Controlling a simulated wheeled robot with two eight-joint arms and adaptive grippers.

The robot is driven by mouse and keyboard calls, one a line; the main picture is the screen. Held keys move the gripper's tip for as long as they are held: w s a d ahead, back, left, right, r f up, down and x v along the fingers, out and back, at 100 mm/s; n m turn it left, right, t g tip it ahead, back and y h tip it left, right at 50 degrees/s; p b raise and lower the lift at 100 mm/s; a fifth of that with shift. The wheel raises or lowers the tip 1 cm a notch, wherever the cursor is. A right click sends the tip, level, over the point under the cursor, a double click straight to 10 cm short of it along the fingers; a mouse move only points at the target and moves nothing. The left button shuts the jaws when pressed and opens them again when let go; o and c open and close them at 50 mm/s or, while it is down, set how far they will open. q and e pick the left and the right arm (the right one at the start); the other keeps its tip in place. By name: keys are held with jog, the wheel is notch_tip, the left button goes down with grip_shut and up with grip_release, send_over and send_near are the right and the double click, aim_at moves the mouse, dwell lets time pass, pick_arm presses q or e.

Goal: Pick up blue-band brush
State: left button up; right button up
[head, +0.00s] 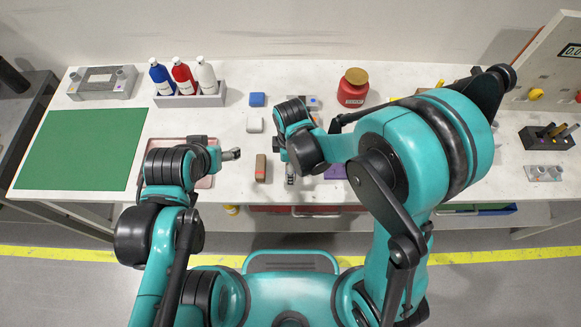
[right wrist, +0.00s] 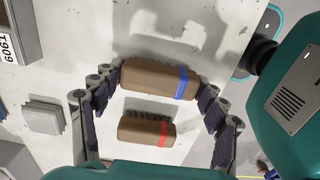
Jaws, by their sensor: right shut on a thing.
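The blue-band brush (right wrist: 158,80) is a brown block with a blue stripe near its right end in the right wrist view. My right gripper (right wrist: 160,84) is shut on it, one finger at each end. The brush looks larger than its neighbour and seems raised off the table; the height is unclear. In the head view my right gripper (head: 290,174) is small and the held brush is not clearly visible. My left gripper (head: 231,154) hangs near the pink tray; its finger opening is too small to judge.
A red-band brush (right wrist: 147,130) lies beside the held one; it also shows in the head view (head: 260,168). A pink tray (head: 206,182), a white block (head: 254,125), a blue block (head: 257,99) and a red jar (head: 353,88) are nearby. The green mat (head: 82,150) is clear.

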jog(key=shift+r, duration=0.1)
jog(key=shift+r+p, duration=0.3)
jog(key=shift+r, duration=0.25)
notch_tip(320, 180, up, 3)
jog(key=shift+f+p, duration=0.1)
jog(key=shift+p, duration=0.5)
jog(key=s+d+r+p, duration=0.2)
jog(key=s+r, duration=0.5)
jog(key=s, duration=0.4)
jog(key=shift+s+d+p, duration=0.15)
jog(key=shift+d+p, duration=0.25)
jog(key=shift+p, duration=0.35)
